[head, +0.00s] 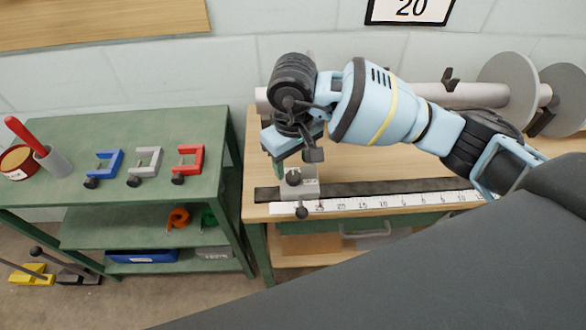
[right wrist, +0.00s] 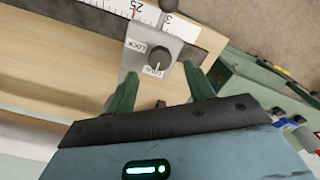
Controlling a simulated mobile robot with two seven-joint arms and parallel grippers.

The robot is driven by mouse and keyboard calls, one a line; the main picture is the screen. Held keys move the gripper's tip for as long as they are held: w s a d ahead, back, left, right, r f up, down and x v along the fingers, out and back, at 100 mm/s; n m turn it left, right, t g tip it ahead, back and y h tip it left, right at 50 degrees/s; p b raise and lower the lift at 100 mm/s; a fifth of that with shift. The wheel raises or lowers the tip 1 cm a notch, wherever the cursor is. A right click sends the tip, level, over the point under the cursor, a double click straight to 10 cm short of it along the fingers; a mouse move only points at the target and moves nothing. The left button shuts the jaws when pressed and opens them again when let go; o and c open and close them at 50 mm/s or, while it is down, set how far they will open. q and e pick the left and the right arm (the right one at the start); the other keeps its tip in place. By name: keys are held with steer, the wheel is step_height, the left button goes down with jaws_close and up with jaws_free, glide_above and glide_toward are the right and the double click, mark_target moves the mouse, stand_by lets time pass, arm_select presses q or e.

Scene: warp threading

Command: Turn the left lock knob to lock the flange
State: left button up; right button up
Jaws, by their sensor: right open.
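The left lock knob (head: 293,178) is dark and round, on a light grey block (head: 312,188) at the left end of a ruler. In the right wrist view the knob (right wrist: 162,58) has a pale pointer line aimed at the lower label, away from the one reading LOCK. My right gripper (head: 281,168) is right at the block; in the wrist view its green fingers (right wrist: 163,88) are open and spread to either side, short of the knob, with nothing between them. Grey discs (head: 507,85) sit on a long roller at the right. My left gripper is out of view.
The ruler (head: 370,203) runs along the front of the wooden bench. A black-ended lever (head: 302,212) sticks out below the block. A green shelf table (head: 150,135) at the left holds blue, grey and red clamps. My right arm covers part of the roller.

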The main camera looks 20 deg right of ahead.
mark_target(293, 175)
steer(key=shift+f, duration=1.9)
steer(key=shift+c, duration=0.4)
steer(key=c, duration=0.9)
